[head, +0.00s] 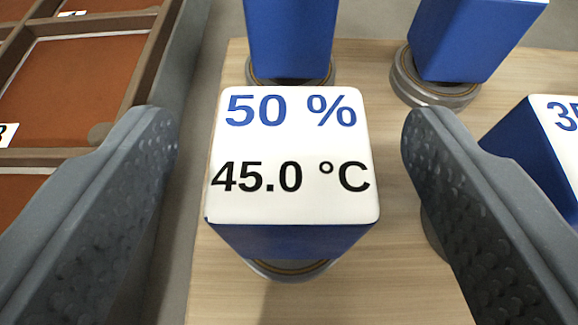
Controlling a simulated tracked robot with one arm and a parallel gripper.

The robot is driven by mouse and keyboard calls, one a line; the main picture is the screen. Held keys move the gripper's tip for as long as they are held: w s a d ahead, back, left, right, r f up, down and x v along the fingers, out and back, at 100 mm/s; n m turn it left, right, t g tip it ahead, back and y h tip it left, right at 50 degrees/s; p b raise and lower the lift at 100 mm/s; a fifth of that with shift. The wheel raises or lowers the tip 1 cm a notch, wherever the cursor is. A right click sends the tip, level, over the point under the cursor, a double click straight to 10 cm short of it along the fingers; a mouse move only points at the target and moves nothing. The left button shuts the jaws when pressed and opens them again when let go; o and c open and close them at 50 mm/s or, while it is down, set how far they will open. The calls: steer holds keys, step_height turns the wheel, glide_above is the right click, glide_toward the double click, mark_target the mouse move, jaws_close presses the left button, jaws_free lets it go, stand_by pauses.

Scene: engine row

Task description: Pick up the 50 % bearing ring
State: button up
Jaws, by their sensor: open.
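The 50 % bearing ring shows as a grey and brass rim (290,270) at the foot of a blue block (290,238). The block's white top reads "50 %" and "45.0 °C" and hides most of the ring. The ring rests on a light wooden board. My gripper (290,135) is open, with one dark dimpled finger on each side of the block. Gaps show between both fingers and the block in this view. Nothing is held.
More blue blocks on rings stand behind (290,40), at the back right (470,40) and at the right (535,150), close to the right finger. A brown divided tray (165,50) lies left of the wooden board (375,290), across a grey gap.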

steer(key=shift+f, duration=0.1)
jaws_close()
